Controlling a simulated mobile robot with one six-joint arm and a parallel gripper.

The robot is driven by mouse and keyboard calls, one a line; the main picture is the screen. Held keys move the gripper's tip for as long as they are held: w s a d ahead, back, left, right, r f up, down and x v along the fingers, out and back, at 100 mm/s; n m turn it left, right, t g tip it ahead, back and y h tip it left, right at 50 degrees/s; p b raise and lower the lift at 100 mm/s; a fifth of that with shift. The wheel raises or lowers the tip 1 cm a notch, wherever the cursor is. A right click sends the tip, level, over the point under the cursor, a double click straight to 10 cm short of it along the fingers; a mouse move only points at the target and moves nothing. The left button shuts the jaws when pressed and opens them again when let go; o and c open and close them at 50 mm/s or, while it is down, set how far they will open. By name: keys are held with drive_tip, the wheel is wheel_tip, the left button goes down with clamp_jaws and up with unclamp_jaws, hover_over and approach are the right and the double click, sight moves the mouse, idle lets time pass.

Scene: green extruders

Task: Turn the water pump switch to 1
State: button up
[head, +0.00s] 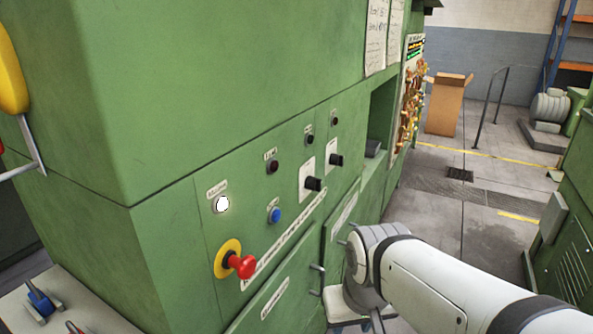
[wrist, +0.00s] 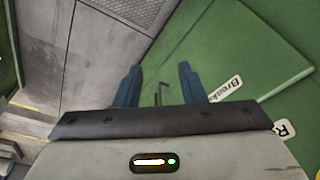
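Two black rotary switches on white plates sit on the green machine's panel in the head view: a nearer switch (head: 313,184) and a farther switch (head: 337,160). Their markings are too small to read, so I cannot tell which is the water pump switch or its position. My gripper (wrist: 159,84) shows in the wrist view with its two blue fingers apart and nothing between them. It points down along the machine's lower green doors, and neither switch shows in that view. In the head view my arm is below and right of the switches; the fingers are hidden.
The panel also carries a white button (head: 222,204), a blue button (head: 275,215), small dark buttons and a red emergency stop (head: 241,266) that sticks out. Door handles (head: 317,281) protrude below. A cardboard box (head: 446,105) stands behind on the floor. Another green machine (head: 566,250) is at right.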

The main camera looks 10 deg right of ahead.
drive_tip(key=shift+w+d+r, duration=0.1)
drive_tip(key=shift+w, duration=0.1)
drive_tip(key=shift+o, duration=1.2)
drive_tip(key=shift+w, duration=0.15)
drive_tip(key=shift+o, duration=0.5)
drive_tip(key=shift+w+a+m+g+y, duration=0.1)
drive_tip(key=shift+a+m+g+y, duration=0.2)
drive_tip(key=shift+a+m+y, duration=0.1)
drive_tip(key=w+a+m+g+y+p, duration=0.1)
drive_tip(key=w+a+m+y, duration=0.3)
drive_tip(key=y, duration=0.1)
drive_tip(key=m+t+y+p, duration=0.3)
drive_tip(key=m+t+y, duration=0.5)
drive_tip(key=m+t, duration=0.25)
approach(314, 184)
drive_tip(key=w+f+x, duration=0.1)
drive_tip(key=x, duration=0.7)
drive_tip(key=shift+w+t, duration=0.25)
drive_tip(key=shift+t, duration=0.1)
